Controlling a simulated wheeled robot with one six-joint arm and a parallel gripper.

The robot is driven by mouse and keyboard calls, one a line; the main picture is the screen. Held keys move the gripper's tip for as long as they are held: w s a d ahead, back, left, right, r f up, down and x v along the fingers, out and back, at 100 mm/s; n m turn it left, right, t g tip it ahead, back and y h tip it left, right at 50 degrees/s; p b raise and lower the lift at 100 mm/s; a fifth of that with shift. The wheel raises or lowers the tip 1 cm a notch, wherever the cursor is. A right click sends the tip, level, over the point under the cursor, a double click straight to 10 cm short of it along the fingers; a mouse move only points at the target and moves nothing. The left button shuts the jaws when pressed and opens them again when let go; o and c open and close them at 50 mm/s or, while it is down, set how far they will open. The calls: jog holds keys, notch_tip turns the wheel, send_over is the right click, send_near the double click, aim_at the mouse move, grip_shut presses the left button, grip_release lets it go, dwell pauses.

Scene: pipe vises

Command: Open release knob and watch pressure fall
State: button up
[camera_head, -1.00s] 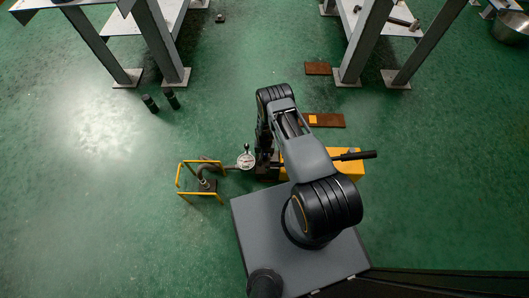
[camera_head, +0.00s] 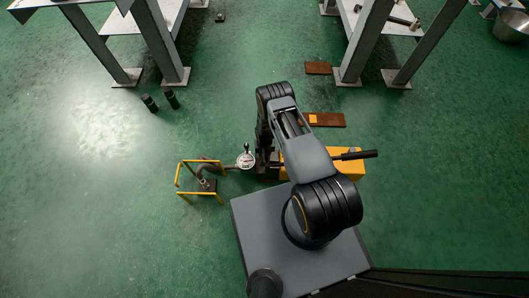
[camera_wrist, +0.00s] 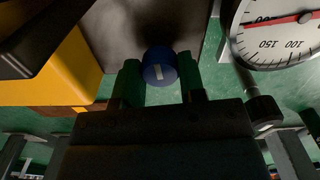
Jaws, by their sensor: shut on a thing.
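The release knob (camera_wrist: 160,66) is a round blue knob with a white mark, seen end-on in the wrist view. My gripper (camera_wrist: 159,76) is shut on it, one finger on each side. The pressure gauge (camera_wrist: 280,30) has a white dial, upside down and cut off by the wrist view's top right edge. Its red needle points left, beyond the 150 mark; I cannot read the exact value. The gauge also shows in the head view (camera_head: 245,161), left of the yellow pump (camera_head: 350,171). My arm hides the knob and fingers there.
A black pump handle (camera_head: 357,155) sticks out to the right. A yellow frame (camera_head: 200,163) stands left of the gauge with a hose beside it. Brown plates (camera_head: 330,120) lie behind the pump.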

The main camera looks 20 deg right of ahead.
jog(key=n+b, duration=0.1)
jog(key=n, duration=0.2)
jog(key=shift+f+n+b, duration=0.15)
jog(key=shift+n+b, duration=0.15)
jog(key=shift+b, duration=0.1)
jog(key=n+b, duration=0.1)
jog(key=n, duration=0.2)
jog(key=shift+n, duration=0.3)
jog(key=n+b, duration=0.1)
jog(key=n, duration=0.2)
jog(key=shift+n, duration=0.3)
jog(key=shift+w+n+b, duration=0.1)
jog(key=shift+n+b, duration=0.55)
jog(key=shift+n, duration=1.15)
jog(key=o, duration=0.9)
